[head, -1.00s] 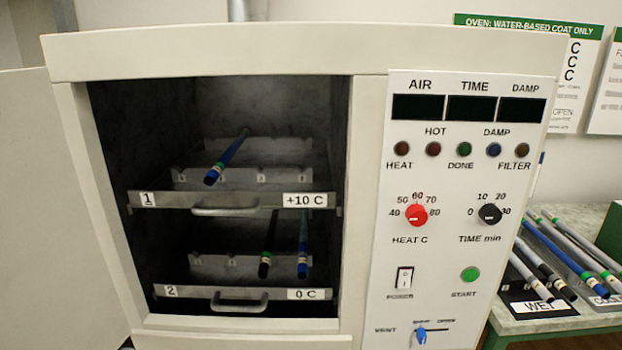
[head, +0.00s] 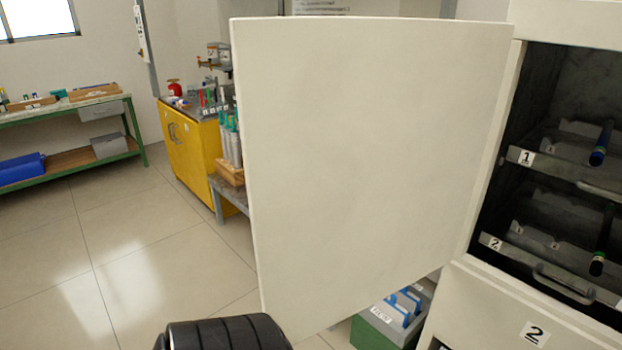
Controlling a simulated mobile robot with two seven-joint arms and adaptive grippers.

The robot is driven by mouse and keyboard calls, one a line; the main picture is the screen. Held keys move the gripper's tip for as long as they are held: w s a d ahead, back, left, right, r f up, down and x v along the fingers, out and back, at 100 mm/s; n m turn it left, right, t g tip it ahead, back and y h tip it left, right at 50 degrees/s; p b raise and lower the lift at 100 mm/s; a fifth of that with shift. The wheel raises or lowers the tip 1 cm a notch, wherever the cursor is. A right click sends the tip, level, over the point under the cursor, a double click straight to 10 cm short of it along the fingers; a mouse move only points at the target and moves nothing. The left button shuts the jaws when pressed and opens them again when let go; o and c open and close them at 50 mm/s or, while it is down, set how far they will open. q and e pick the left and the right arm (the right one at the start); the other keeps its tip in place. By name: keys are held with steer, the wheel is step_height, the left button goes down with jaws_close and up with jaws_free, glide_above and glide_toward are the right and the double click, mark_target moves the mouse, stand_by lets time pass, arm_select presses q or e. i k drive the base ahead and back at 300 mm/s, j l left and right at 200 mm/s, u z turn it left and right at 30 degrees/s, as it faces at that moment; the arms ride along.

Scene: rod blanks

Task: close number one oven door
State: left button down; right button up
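The oven door (head: 375,160) is a large off-white panel standing wide open. It is hinged on the left side of the oven opening and fills the middle of the view. No number shows on its visible face. The oven (head: 501,160) is at the right edge, with its dark chamber exposed. Inside are the upper rack (head: 560,176), marked 1, and the lower rack (head: 518,253), marked 2. A blue-ended rod (head: 600,148) lies on the upper rack and a green-banded rod (head: 601,245) on the lower. Neither gripper's fingertips show.
A black ribbed part of mine (head: 228,335) is at the bottom edge. A panel below the chamber bears a 2 (head: 534,332). A green box (head: 392,323) stands under the door. A yellow cabinet (head: 195,155) and green-framed bench (head: 70,150) stand behind. The tiled floor at left is clear.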

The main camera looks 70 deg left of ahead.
mark_target(363, 139)
steer(key=k+j, duration=0.1)
steer(key=j, duration=0.3)
steer(key=j+z, duration=0.1)
steer(key=j, duration=0.25)
steer(key=k+j, duration=0.15)
steer(key=j, duration=0.25)
steer(key=k+j+z, duration=0.1)
steer(key=j, duration=0.25)
steer(key=k+j, duration=0.1)
steer(key=j, duration=0.25)
steer(key=k+j+z, duration=0.15)
steer(key=j, duration=0.25)
steer(key=i+j, duration=0.4)
steer(key=j, duration=0.2)
